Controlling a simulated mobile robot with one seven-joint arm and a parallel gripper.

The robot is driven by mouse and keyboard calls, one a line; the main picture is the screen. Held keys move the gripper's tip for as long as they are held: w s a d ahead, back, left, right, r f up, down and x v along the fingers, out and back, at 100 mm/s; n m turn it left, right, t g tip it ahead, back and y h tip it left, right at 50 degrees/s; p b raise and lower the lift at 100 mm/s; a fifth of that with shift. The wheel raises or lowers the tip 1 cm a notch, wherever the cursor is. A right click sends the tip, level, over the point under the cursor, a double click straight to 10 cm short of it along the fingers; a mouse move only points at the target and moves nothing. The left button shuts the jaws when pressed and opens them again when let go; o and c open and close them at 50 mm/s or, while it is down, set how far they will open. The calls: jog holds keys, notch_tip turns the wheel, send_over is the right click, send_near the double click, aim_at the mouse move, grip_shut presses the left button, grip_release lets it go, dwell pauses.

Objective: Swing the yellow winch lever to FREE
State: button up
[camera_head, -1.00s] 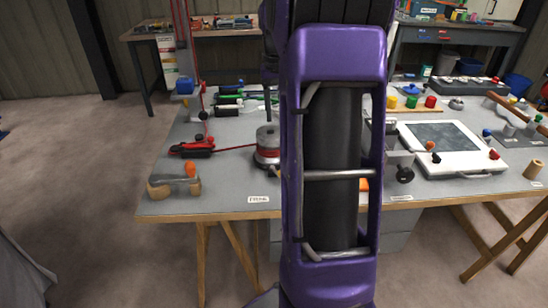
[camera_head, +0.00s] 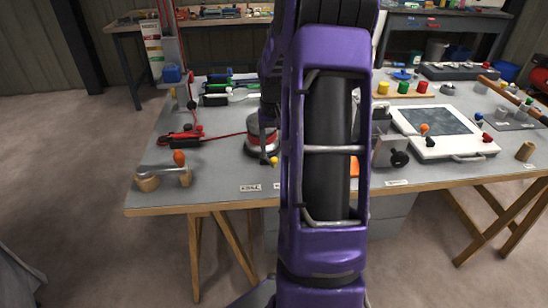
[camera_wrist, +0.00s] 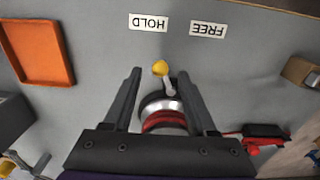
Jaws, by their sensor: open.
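The winch is a drum wound with red rope, with a silver top (camera_wrist: 162,108); in the head view (camera_head: 262,142) it is partly covered by my arm. Its short lever ends in a yellow knob (camera_wrist: 160,68), also visible in the head view (camera_head: 274,161). In the wrist view the lever points toward the labels, nearer the HOLD label (camera_wrist: 148,22) than the FREE label (camera_wrist: 208,29). My gripper (camera_wrist: 159,73) is open above the winch, one finger on each side of the lever and knob. I see gaps on both sides; height above the knob is unclear.
An orange tray (camera_wrist: 38,52) lies to the left in the wrist view. A red-and-black clamp-like fitting (camera_head: 180,138) holds the rope's line left of the winch. A wooden-ended handle (camera_head: 148,183) with an orange knob stands near the front left corner. The tabletop before the labels is clear.

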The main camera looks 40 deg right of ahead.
jog(key=shift+f, duration=1.25)
grip_shut()
